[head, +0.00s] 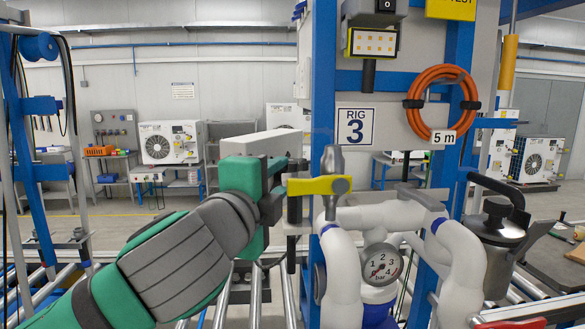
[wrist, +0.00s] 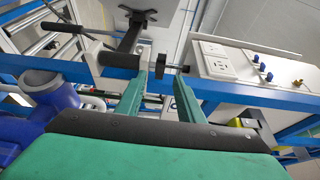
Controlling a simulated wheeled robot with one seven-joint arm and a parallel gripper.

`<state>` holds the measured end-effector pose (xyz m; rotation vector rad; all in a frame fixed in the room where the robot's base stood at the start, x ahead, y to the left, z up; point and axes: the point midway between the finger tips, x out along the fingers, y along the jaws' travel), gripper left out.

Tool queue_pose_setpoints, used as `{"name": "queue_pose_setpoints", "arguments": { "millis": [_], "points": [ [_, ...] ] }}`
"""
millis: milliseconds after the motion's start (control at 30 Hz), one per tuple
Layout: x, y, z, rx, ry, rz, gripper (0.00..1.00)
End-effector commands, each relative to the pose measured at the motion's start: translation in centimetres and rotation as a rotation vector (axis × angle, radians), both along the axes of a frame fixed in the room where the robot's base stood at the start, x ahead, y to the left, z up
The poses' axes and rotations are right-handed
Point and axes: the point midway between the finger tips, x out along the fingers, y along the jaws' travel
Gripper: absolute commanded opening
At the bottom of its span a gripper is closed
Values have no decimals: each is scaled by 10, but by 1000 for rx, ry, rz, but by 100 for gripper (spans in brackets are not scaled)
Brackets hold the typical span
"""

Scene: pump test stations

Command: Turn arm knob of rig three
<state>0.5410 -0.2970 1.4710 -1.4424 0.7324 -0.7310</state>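The blue frame in the head view carries a sign (head: 355,126) reading RIG 3. My gripper (head: 277,188) is left of that frame, beside a pale box-shaped arm (head: 258,143) and left of a yellow valve handle (head: 318,186). In the wrist view my gripper (wrist: 162,84) has its two green fingers apart. A small black knob (wrist: 160,72) on a thin shaft shows between and just beyond the fingertips. I cannot tell whether the fingers touch it. No label on the knob is readable, and in the head view I cannot make it out clearly.
White pipes (head: 340,245) and a pressure gauge (head: 382,263) stand close right of my gripper. An orange hose coil (head: 441,103) hangs higher. In the wrist view a white socket panel (wrist: 235,65) lies right of the knob, and blue pipework (wrist: 55,95) lies left.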

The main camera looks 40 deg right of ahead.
Motion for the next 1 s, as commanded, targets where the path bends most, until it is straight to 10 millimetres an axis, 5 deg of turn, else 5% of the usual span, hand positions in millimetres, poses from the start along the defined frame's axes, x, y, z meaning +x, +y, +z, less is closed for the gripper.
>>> {"name": "queue_pose_setpoints", "arguments": {
  "millis": [400, 900, 1000],
  "points": [
    [40, -58, 0, -1, 2, -5, 34],
    [50, -72, 0, -1, 0, -4, 34],
    [50, -72, 0, -1, 0, -4, 15]
  ]
}}
